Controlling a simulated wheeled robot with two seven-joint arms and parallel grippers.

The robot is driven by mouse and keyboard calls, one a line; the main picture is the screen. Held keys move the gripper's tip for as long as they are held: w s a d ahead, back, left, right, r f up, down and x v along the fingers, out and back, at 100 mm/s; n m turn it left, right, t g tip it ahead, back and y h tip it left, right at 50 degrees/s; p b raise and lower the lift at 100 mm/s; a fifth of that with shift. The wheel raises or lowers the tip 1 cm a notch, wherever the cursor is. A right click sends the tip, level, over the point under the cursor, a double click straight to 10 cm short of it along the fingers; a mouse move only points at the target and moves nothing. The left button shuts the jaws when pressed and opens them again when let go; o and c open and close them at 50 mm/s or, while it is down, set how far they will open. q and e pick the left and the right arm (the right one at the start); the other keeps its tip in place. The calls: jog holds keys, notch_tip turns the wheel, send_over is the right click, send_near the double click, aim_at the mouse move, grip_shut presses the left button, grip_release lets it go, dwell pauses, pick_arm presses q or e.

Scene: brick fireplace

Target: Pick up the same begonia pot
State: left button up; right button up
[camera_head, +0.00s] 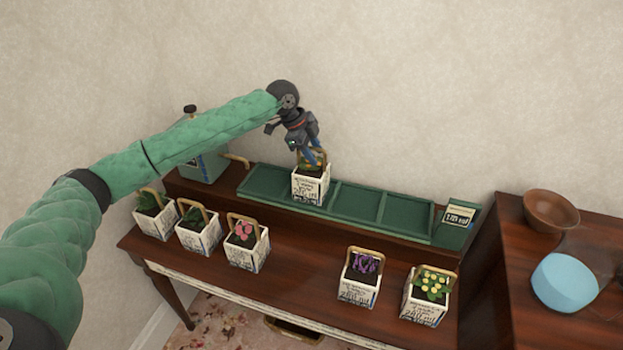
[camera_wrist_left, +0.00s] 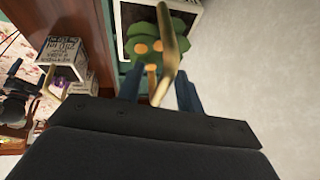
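My left gripper (camera_head: 314,163) reaches down over a white pot (camera_head: 308,188) with green leaves and orange blooms, which stands upright in a compartment of the long green tray (camera_head: 405,215). In the left wrist view, the pot's tan handle (camera_wrist_left: 168,55) rises between the two blue fingers, which are apart. The leaves and orange blooms (camera_wrist_left: 150,50) show just beyond the fingertips. Whether a finger touches the handle is unclear. A white pot with pink flowers (camera_head: 247,246) stands on the lower table. I cannot tell which pot is the begonia. My right gripper is not in view.
Two leafy green pots (camera_head: 156,217) (camera_head: 199,235), a purple-flowered pot (camera_head: 357,283) and a yellow-flowered pot (camera_head: 425,302) line the wooden table (camera_head: 300,298). Other tray compartments are empty. A brown bowl (camera_head: 551,210) and a blue round object (camera_head: 565,282) stand at right. A wall rises behind.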

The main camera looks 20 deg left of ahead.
pick_arm(q)
jog(key=shift+w+d+f, duration=0.1)
jog(key=shift+w+f, duration=0.05)
jog(key=shift+f, duration=0.25)
grip_shut()
jog(key=shift+r, duration=0.1)
dwell(1.1)
